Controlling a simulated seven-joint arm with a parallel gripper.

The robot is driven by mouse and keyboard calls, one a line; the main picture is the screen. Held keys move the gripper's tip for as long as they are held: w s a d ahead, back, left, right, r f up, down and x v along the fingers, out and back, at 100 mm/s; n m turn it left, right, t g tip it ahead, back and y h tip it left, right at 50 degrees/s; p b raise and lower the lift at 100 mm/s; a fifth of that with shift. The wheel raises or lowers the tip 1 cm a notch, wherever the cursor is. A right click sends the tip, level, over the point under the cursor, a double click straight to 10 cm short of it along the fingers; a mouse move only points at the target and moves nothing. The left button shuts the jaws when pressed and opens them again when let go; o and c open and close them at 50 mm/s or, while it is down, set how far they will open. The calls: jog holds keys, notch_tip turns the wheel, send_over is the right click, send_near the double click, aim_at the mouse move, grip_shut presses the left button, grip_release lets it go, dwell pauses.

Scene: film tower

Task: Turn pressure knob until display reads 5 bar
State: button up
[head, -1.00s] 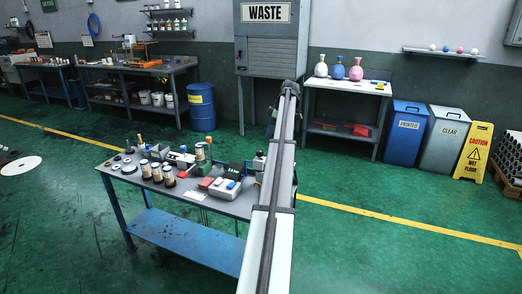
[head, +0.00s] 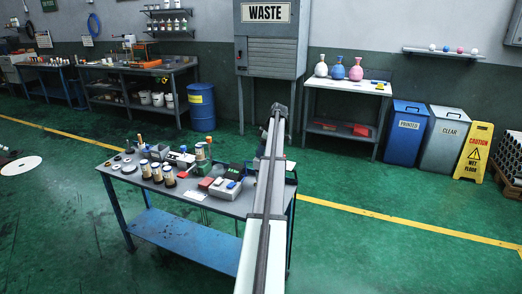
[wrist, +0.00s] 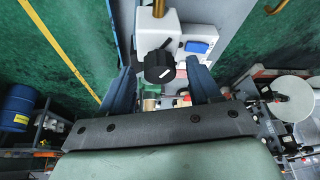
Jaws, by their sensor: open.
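In the wrist view a black knob (wrist: 159,66) with a pointed grip sits on a white housing (wrist: 157,30). My gripper (wrist: 160,68) is open, with one blue-grey finger to the left of the knob and one to the right. Gaps show between the knob and both fingers; I cannot tell how far the tips are from it in depth. In the head view a small dark display (head: 237,170) with green marks stands on the workbench; its reading is too small to make out. My arm hides the gripper and the knob in the head view.
A blue switch (wrist: 197,46) sits close to the right finger.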

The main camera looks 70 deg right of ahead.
jog(key=shift+c, duration=0.3)
jog(key=c, duration=1)
jog(key=shift+o, duration=0.2)
jog(key=shift+a, duration=0.1)
jog(key=m+h, duration=0.1)
jog(key=m, duration=0.2)
jog(key=shift+a, duration=0.1)
jog(key=m+h, duration=0.2)
jog(key=m, duration=0.2)
jog(key=shift+a+m, duration=0.15)
jog(key=shift+m, duration=0.15)
jog(key=m+g+h, duration=0.1)
jog(key=m, duration=0.2)
jog(key=m+h, duration=0.1)
jog(key=m, duration=0.3)
jog(key=shift+w+g, duration=0.1)
jog(key=shift+g, duration=0.3)
